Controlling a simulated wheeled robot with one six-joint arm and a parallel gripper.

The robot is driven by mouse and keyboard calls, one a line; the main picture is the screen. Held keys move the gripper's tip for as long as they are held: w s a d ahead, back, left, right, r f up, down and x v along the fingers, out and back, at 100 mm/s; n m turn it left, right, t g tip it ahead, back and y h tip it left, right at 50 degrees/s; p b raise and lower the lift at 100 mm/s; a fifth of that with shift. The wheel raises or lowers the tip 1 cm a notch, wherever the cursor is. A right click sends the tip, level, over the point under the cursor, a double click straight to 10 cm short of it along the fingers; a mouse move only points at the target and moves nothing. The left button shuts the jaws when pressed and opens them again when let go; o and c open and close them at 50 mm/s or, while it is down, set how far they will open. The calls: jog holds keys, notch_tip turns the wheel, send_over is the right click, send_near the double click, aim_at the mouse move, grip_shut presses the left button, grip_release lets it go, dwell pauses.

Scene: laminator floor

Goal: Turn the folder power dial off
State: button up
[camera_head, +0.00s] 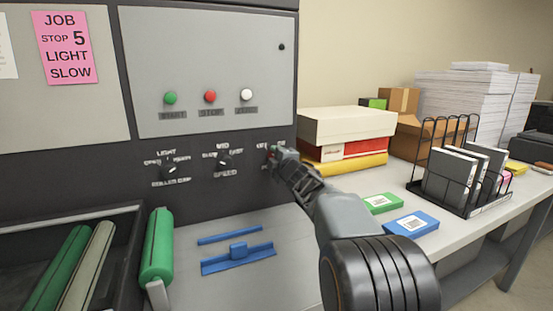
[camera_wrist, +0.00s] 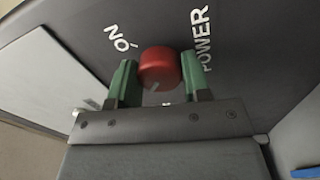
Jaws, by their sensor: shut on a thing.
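The red power dial (camera_wrist: 160,67) is on the dark machine panel, with the words POWER and ON printed beside it in the wrist view. A pale pointer mark shows on its lower edge. My gripper (camera_wrist: 160,80) has its green fingers on both sides of the dial, closed on it. In the head view my gripper (camera_head: 274,156) reaches the right end of the dark panel and mostly covers the dial and its label. Which setting the pointer is on cannot be told for sure.
Two black dials, roller gap (camera_head: 169,167) and speed (camera_head: 223,162), sit left of my gripper. Green (camera_head: 170,98), red (camera_head: 210,97) and white (camera_head: 247,95) buttons are above. Stacked boxes (camera_head: 345,125) stand close on the right. Blue parts (camera_head: 238,258) and a green roller (camera_head: 158,245) lie below.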

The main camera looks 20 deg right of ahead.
jog(key=o, duration=0.9)
jog(key=s, duration=1.3)
jog(key=shift+s+f, duration=0.25)
jog(key=shift+s, duration=0.15)
jog(key=s+a+f+m+g+p, duration=0.1)
jog(key=s+a+m+g+p, duration=0.3)
jog(key=s+m+p, duration=0.1)
jog(key=s+a+f+m+g+p, duration=0.2)
jog(key=s+a+m+g+p, duration=0.2)
jog(key=s+p, duration=0.3)
jog(key=s+a+f+m+g+p, duration=0.1)
jog(key=s+a+m+g+p, duration=0.3)
jog(key=s+m+g+p, duration=0.2)
jog(key=shift+s+a+f+m, duration=0.3)
jog(key=shift+s+a+m, duration=0.1)
jog(key=shift+s+m, duration=0.2)
